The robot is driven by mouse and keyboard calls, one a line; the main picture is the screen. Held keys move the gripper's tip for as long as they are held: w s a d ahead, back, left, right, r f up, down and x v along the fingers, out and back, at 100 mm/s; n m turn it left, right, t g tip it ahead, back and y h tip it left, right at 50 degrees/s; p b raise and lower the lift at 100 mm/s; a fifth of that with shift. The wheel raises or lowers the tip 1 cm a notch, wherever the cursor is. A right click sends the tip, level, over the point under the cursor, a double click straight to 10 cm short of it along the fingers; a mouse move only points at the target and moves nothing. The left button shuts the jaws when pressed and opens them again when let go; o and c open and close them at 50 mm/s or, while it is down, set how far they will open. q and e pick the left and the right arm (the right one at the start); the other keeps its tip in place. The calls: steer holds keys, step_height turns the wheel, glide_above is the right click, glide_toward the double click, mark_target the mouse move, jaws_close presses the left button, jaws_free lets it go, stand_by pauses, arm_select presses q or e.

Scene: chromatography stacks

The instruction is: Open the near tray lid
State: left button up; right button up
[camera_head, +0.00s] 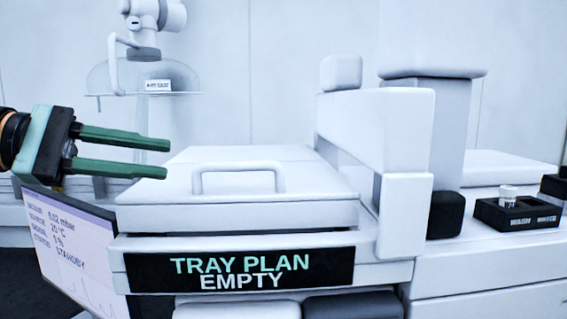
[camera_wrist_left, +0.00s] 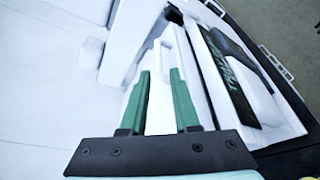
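The near tray lid (camera_head: 310,182) is a white, flat cover, lying closed on the tray above the black "TRAY PLAN EMPTY" sign (camera_head: 240,270). A white bar handle (camera_head: 238,166) stands at its front; the handle also shows in the left wrist view (camera_wrist_left: 167,62). My left gripper (camera_head: 168,158) has green fingers held apart with nothing between them. It is left of the handle, with its fingers pointing right toward it, apart from it in the head view. In the left wrist view the fingers (camera_wrist_left: 162,78) point toward the handle and lid. My right gripper is in neither view.
A white block-shaped arm (camera_head: 375,125) rises right of the lid. A black holder (camera_head: 500,213) with a white-capped vial (camera_head: 508,192) sits farther right. A tilted status screen (camera_head: 80,245) is below my left gripper. A domed glass vessel (camera_head: 150,78) stands behind.

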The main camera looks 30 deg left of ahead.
mark_target(230, 164)
arm_select(q)
steer(key=p+x, duration=0.2)
steer(key=x, duration=0.3)
steer(key=p+x, duration=0.2)
steer(key=x, duration=0.3)
steer(key=shift+w+r, duration=0.2)
steer(key=shift+w, duration=0.05)
steer(key=shift+p+x, duration=0.3)
steer(key=shift+x, duration=0.5)
steer(key=shift+f, duration=0.15)
steer(key=shift+c, duration=0.3)
jaws_close()
